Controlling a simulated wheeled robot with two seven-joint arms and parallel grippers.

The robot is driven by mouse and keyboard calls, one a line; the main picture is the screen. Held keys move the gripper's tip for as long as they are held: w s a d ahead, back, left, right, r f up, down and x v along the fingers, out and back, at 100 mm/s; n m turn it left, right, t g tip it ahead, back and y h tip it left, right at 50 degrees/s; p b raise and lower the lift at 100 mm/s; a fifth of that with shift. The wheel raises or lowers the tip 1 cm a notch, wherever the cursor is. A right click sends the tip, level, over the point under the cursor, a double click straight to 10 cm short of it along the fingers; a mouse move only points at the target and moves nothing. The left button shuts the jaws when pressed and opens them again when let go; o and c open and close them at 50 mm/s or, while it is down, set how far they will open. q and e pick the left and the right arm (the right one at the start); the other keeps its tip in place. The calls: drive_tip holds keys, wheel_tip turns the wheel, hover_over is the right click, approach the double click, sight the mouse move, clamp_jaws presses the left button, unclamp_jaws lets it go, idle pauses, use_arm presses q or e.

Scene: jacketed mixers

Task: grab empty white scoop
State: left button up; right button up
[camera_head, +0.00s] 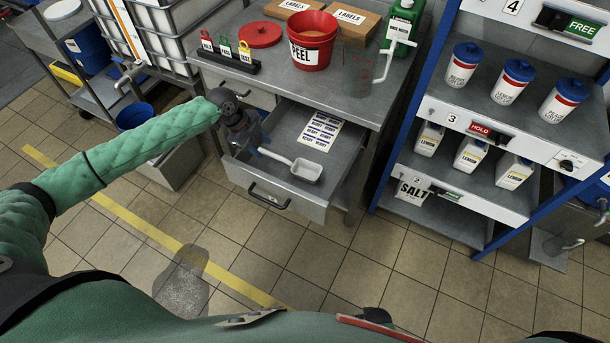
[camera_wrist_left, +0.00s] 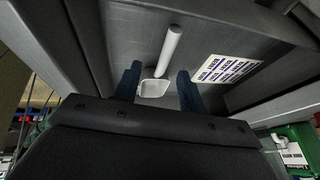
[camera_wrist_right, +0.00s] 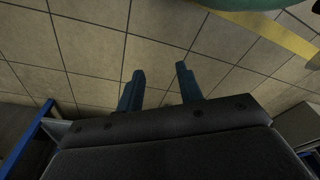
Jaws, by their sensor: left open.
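The white scoop (camera_head: 306,170) lies in the open drawer (camera_head: 286,207), its handle pointing to the upper left. It looks empty. My left gripper (camera_head: 254,146) is open at the drawer's left side, near the handle end and apart from the scoop. In the left wrist view the scoop's bowl (camera_wrist_left: 154,89) shows between the open fingers (camera_wrist_left: 158,85), with the handle stretching away beyond; I cannot tell the gap in depth. My right gripper (camera_wrist_right: 159,75) is open and empty above the tiled floor, away from the drawer.
A label sheet (camera_head: 320,130) lies behind the scoop in the drawer. On the counter above stand a red PEEL bucket (camera_head: 312,52), a clear jug (camera_head: 358,75) and a green canister (camera_head: 404,22). A blue-framed shelf (camera_head: 388,150) with bottles stands right.

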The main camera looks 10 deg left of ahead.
sight(273, 154)
use_arm(q)
drive_tip(key=p+x, duration=0.1)
drive_tip(key=x, duration=0.1)
drive_tip(key=shift+d+f, duration=0.15)
drive_tip(key=shift+d, duration=0.15)
drive_tip(key=p+x, duration=0.2)
drive_tip(key=x, duration=0.1)
drive_tip(key=shift+w+d+f+p, duration=0.2)
drive_tip(key=shift+w+d+p, duration=0.1)
drive_tip(key=shift+w+p, duration=0.05)
drive_tip(key=shift+x, duration=0.75)
use_arm(e)
drive_tip(key=s+d+f, duration=0.3)
drive_tip(key=s+f, duration=0.1)
drive_tip(key=f, duration=0.3)
drive_tip(key=shift+d+t, duration=0.25)
drive_tip(key=shift+t, duration=0.05)
use_arm(q)
drive_tip(key=shift+c, duration=0.2)
use_arm(e)
drive_tip(key=shift+f, duration=0.1)
use_arm(q)
drive_tip(key=shift+a, duration=0.1)
drive_tip(key=c, duration=0.7)
clamp_jaws()
use_arm(e)
drive_tip(key=shift+d, duration=0.15)
